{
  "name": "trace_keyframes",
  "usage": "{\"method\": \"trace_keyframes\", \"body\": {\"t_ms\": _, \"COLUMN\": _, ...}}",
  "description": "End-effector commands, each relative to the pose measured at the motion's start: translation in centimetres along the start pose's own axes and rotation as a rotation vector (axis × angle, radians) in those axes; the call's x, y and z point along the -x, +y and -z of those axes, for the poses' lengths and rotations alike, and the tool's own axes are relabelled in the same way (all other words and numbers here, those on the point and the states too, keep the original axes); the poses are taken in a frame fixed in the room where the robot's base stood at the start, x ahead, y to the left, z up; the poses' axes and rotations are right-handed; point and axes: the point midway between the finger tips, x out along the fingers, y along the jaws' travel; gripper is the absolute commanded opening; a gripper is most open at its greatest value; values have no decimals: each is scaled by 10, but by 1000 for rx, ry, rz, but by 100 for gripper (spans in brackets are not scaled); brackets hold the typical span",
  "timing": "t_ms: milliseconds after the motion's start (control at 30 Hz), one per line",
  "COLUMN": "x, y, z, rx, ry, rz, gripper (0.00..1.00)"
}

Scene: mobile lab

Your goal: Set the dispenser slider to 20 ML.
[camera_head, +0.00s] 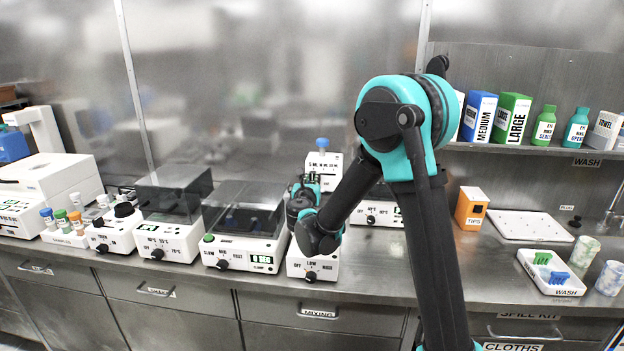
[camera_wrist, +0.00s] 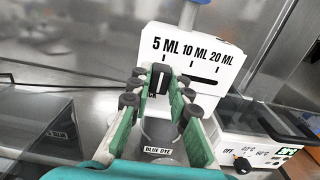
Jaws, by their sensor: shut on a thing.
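The dispenser (camera_wrist: 225,62) is a white box with a blue top, marked 5 ML, 10 ML and 20 ML from left to right above a dark horizontal slot. It also shows behind my arm in the head view (camera_head: 323,160). The dark slider (camera_wrist: 158,77) is at the left end of the slot, under the 5 ML mark. My gripper (camera_wrist: 160,84) is shut on the slider, with one green-padded finger on each side. The fingers partly hide the slider's edges. In the head view my gripper (camera_head: 311,186) is in front of the dispenser, mostly covered by my arm.
A clear vessel labelled BLUE DYE (camera_wrist: 158,151) is below the fingers. A heater with a dial (camera_wrist: 242,163) stands close on the right. A dark-lidded mixer (camera_head: 240,225) stands to the left. An orange tips box (camera_head: 470,207) is farther right on the bench.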

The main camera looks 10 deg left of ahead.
Motion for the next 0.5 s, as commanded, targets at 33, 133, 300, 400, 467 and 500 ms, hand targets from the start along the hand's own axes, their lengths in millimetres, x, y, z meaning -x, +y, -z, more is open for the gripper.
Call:
{"method": "trace_keyframes", "body": {"t_ms": 33, "x": 0, "y": 0, "z": 0, "rx": 0, "ry": 0, "rz": 0, "gripper": 0}}
{"method": "trace_keyframes", "body": {"t_ms": 133, "x": 0, "y": -11, "z": 0, "rx": 0, "ry": 0, "rz": 2, "gripper": 0}}
{"method": "trace_keyframes", "body": {"t_ms": 300, "x": -1, "y": -49, "z": 0, "rx": 0, "ry": 1, "rz": 5, "gripper": 0}}
{"method": "trace_keyframes", "body": {"t_ms": 400, "x": 0, "y": -66, "z": 0, "rx": 0, "ry": 1, "rz": 4, "gripper": 0}}
{"method": "trace_keyframes", "body": {"t_ms": 467, "x": 0, "y": -72, "z": 0, "rx": 0, "ry": 1, "rz": 4, "gripper": 0}}
{"method": "trace_keyframes", "body": {"t_ms": 500, "x": 0, "y": -75, "z": 0, "rx": 0, "ry": 1, "rz": 3, "gripper": 0}}
